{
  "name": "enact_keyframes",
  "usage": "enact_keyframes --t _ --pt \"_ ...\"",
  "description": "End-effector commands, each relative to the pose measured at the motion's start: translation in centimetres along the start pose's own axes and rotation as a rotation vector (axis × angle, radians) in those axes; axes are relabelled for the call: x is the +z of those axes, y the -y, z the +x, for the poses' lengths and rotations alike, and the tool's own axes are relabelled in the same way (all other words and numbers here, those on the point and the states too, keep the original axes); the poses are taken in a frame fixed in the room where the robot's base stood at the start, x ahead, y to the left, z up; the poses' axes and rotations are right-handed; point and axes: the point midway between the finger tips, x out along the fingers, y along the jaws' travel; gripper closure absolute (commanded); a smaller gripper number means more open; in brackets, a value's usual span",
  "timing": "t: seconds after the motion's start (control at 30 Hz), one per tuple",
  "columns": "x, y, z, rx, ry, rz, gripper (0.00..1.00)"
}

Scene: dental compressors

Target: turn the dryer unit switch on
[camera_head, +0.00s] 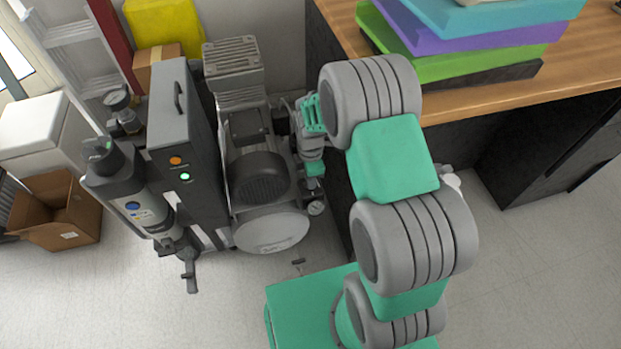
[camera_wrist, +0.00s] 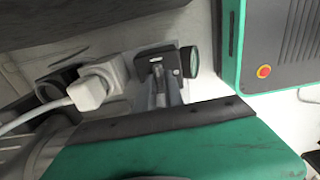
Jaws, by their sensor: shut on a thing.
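A tall dark grey unit (camera_head: 182,140) with a top handle stands left of the compressor in the head view. Its front has an orange light (camera_head: 176,160) and a lit green light (camera_head: 185,176). My gripper (camera_head: 314,170) is low at the compressor's right side, beside a small round gauge (camera_head: 316,207). In the wrist view, my gripper (camera_wrist: 168,92) is shut on a small part at a black switch box (camera_wrist: 158,64), with a round dial (camera_wrist: 190,62) beside it. The gripped part is mostly hidden, so I cannot tell the switch's position.
The compressor (camera_head: 258,180) stands close on the gripper's left. Floor is clear in front of the compressor.

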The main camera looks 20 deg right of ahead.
Motion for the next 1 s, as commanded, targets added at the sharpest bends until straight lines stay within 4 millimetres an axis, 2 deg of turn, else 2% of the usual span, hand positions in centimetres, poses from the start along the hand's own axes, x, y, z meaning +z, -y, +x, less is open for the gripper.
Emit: enact_keyframes --t 0.03,0.27,0.53,0.63,0.9,1.0 --pt "0.1 0.0 0.0 -0.001 0.001 0.000 0.85" --pt "0.0 0.0 0.0 0.000 0.001 0.000 0.66" --pt "0.0 0.0 -0.2 0.001 0.000 0.000 0.65" --pt "0.0 -0.1 -1.5 0.002 0.000 0.001 0.65" --pt "0.1 0.0 -6.9 0.002 0.000 0.001 0.65" --pt "0.1 0.0 -7.7 0.000 0.000 0.001 0.65"
